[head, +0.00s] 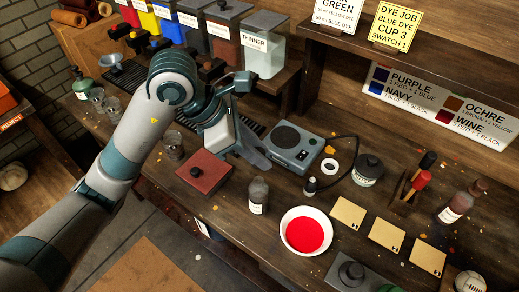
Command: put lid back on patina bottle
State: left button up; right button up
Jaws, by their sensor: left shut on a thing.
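My left gripper (256,160) is above the bench, between the red square block with a black knob (203,171) and the grey scale (290,148). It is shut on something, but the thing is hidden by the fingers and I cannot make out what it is. A dark brown bottle with a white label (258,197) stands upright just in front of the gripper, apart from it; I see no clear cap on it. No label reads as patina at this size, and I cannot pick out a loose lid. My right gripper is not in view.
Another brown bottle (460,203) is at far right. Dye dispensers (265,52) line the back. Glasses (173,146) stand left.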

aim_at(256, 181)
pick_arm(q)
jog(key=shift+f, duration=0.15)
jog(key=shift+f+b, duration=0.95)
jog(key=shift+f, duration=1)
notch_tip(256, 181, down, 2)
jog(key=shift+b, duration=1.05)
jog(key=shift+f, duration=0.1)
jog(key=shift+b, duration=1)
jog(key=shift+s+a+f+b, duration=0.1)
jog(key=shift+a+f+b, duration=0.25)
jog(key=shift+b, duration=0.15)
